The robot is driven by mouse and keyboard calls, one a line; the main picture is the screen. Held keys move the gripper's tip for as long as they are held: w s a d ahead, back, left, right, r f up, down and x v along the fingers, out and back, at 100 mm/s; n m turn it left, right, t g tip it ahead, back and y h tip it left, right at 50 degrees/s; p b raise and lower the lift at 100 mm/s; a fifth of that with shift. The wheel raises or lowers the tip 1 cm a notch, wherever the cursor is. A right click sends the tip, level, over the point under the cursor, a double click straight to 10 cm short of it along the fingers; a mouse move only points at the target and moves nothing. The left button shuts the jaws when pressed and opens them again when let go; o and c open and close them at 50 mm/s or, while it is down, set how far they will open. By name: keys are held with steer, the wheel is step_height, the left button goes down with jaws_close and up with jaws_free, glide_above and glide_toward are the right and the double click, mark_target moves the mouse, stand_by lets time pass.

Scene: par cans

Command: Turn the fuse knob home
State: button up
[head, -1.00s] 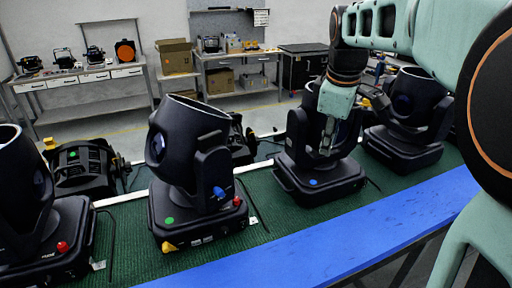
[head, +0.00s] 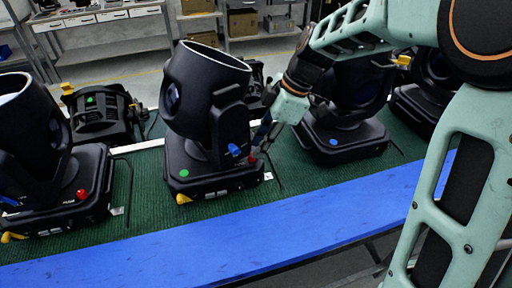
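The middle par can (head: 200,110) is black and stands with its base on the green mat, a green dot on the base front. It has a small red knob (head: 252,158) at the base's right end, a blue knob (head: 234,150) on the yoke side and a yellow knob (head: 182,198) at the lower front. I cannot tell which one is the fuse knob. My gripper (head: 261,139) points down and left just above and beside the red knob. Its fingertips are small and dark here, so contact and opening cannot be told.
Another par can (head: 32,140) with a red knob (head: 81,194) stands at left. One with a blue dot (head: 350,105) stands close behind my gripper at right. A blue strip (head: 200,240) runs along the front. Green mat (head: 140,215) shows bare between the bases.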

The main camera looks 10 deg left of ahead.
steer(key=shift+x, duration=1.35)
steer(key=shift+c, duration=0.5)
jaws_close()
steer(key=shift+w+n, duration=0.1)
steer(key=shift+n, duration=0.2)
steer(key=n+g, duration=0.1)
steer(key=n, duration=0.1)
steer(key=shift+w+n+b, duration=0.15)
steer(key=shift+n+b, duration=0.2)
steer(key=shift+n, duration=0.05)
steer(key=shift+w+a+n+g+h, duration=0.1)
steer(key=shift+n+g+h, duration=0.25)
steer(key=shift+n, duration=0.65)
steer(key=shift+n+g+h, duration=0.25)
steer(key=shift+n+g, duration=0.2)
steer(key=shift+n, duration=0.55)
